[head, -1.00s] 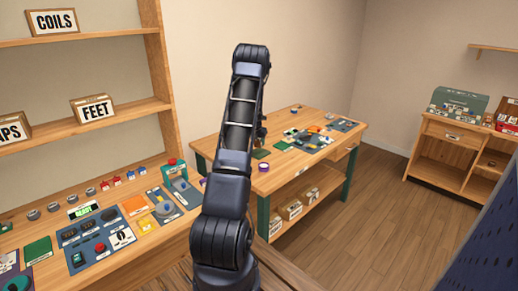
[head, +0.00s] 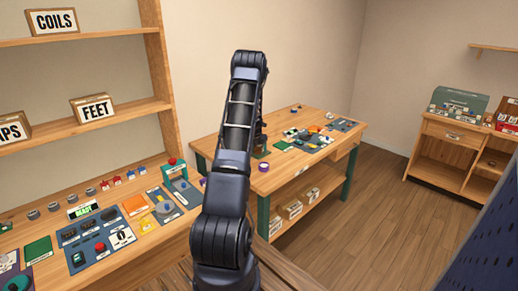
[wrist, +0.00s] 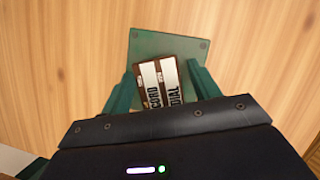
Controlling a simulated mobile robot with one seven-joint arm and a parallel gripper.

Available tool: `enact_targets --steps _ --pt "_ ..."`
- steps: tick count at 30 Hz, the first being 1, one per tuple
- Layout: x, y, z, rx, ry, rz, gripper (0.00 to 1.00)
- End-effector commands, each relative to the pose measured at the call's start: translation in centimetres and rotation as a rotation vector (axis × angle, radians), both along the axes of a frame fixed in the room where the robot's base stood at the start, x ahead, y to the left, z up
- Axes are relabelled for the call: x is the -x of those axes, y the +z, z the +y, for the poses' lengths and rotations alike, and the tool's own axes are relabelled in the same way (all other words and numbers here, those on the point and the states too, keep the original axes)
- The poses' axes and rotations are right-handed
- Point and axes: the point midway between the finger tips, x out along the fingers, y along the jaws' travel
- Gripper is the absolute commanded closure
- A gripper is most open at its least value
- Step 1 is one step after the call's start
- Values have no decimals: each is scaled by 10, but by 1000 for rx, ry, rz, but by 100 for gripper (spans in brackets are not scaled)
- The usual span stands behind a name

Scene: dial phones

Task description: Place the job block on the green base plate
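The job block (wrist: 160,82) is a small brown block with two white labels reading CORD and DIAL. The green base plate (wrist: 185,45) lies flat on the wooden table just beneath the block, turned slightly. The block is over the plate; I cannot tell whether it touches it. In the head view the plate (head: 261,154) shows partly beside my arm, and the block is hidden.
A left bench (head: 150,255) carries trays and buttons. The wood around the plate is clear.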

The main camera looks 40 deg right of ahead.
Motion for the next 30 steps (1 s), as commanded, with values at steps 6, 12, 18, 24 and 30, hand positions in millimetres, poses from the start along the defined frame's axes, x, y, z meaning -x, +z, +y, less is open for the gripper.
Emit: enact_targets --steps 6,12,18,24,30 --pt "0 2 0 1 0 0 39" --pt "3 21 7 1 0 -1 39" --pt "8 54 19 1 -1 -1 39" --pt "13 86 31 1 0 0 39" --pt "17 107 39 1 -1 -1 39"
